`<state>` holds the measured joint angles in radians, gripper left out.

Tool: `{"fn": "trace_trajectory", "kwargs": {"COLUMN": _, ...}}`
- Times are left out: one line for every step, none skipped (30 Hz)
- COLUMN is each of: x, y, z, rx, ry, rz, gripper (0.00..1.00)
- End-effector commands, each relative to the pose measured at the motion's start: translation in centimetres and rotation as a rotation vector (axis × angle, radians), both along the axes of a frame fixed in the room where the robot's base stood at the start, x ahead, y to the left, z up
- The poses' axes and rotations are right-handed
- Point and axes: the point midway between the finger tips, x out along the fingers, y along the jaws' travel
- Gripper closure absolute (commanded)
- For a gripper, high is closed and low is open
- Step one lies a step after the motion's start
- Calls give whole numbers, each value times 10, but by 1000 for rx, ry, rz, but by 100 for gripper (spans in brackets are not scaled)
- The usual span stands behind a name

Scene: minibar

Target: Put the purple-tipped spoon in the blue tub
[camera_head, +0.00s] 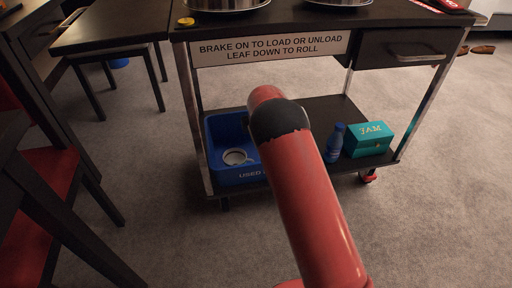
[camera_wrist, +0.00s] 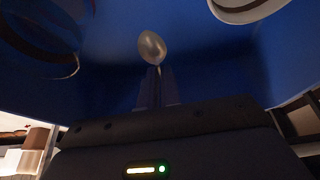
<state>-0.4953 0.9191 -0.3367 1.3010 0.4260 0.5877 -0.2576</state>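The blue tub (camera_head: 222,177) stands on the lower shelf of the cart at its left end, with lettering starting "USED" on its front. In the wrist view the blue of the tub (camera_wrist: 110,85) fills most of the picture. A spoon shows there with its bright metal bowl (camera_wrist: 152,46) pointing away from me. My gripper (camera_wrist: 157,88) has its fingers close together on the spoon's handle, over or inside the tub. No purple tip shows. In the head view my red arm hides the gripper and spoon.
A pale round cup (camera_head: 235,157) sits in the tub. A blue bottle (camera_head: 334,142) and a teal box (camera_head: 369,139) stand on the shelf's right side. The cart top (camera_head: 290,16) overhangs the shelf. Dark chairs and a table stand at the left.

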Motion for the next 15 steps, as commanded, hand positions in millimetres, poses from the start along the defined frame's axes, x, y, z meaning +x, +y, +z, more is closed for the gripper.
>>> {"fn": "trace_trajectory", "kwargs": {"x": 0, "y": 0, "z": -9, "rx": -1, "ry": 2, "rz": 0, "gripper": 100}}
{"fn": "trace_trajectory", "kwargs": {"x": 0, "y": 0, "z": -13, "rx": -1, "ry": 2, "rz": 1, "gripper": 100}}
{"fn": "trace_trajectory", "kwargs": {"x": 0, "y": 0, "z": -16, "rx": -1, "ry": 1, "rz": 1, "gripper": 100}}
{"fn": "trace_trajectory", "kwargs": {"x": 0, "y": 0, "z": -18, "rx": 0, "ry": 0, "rz": 0, "gripper": 100}}
{"fn": "trace_trajectory", "kwargs": {"x": 0, "y": 0, "z": -19, "rx": 0, "ry": 0, "rz": 0, "gripper": 100}}
{"fn": "trace_trajectory", "kwargs": {"x": 0, "y": 0, "z": -21, "rx": 0, "ry": 0, "rz": 0, "gripper": 100}}
{"fn": "trace_trajectory", "kwargs": {"x": 0, "y": 0, "z": -23, "rx": 0, "ry": 0, "rz": 0, "gripper": 100}}
{"fn": "trace_trajectory", "kwargs": {"x": 0, "y": 0, "z": -26, "rx": 0, "ry": 0, "rz": -1, "gripper": 100}}
{"fn": "trace_trajectory", "kwargs": {"x": 0, "y": 0, "z": -30, "rx": 0, "ry": 1, "rz": 0, "gripper": 100}}
{"fn": "trace_trajectory", "kwargs": {"x": -1, "y": 0, "z": -34, "rx": -1, "ry": 2, "rz": 0, "gripper": 100}}
{"fn": "trace_trajectory", "kwargs": {"x": -1, "y": 0, "z": -39, "rx": -1, "ry": 3, "rz": 0, "gripper": 100}}
{"fn": "trace_trajectory", "kwargs": {"x": -1, "y": 0, "z": -46, "rx": -1, "ry": 3, "rz": 1, "gripper": 100}}
{"fn": "trace_trajectory", "kwargs": {"x": -1, "y": 0, "z": -51, "rx": -1, "ry": 2, "rz": 1, "gripper": 100}}
{"fn": "trace_trajectory", "kwargs": {"x": 0, "y": 0, "z": -55, "rx": -1, "ry": 2, "rz": 0, "gripper": 100}}
{"fn": "trace_trajectory", "kwargs": {"x": 0, "y": 0, "z": -60, "rx": 0, "ry": 2, "rz": -1, "gripper": 100}}
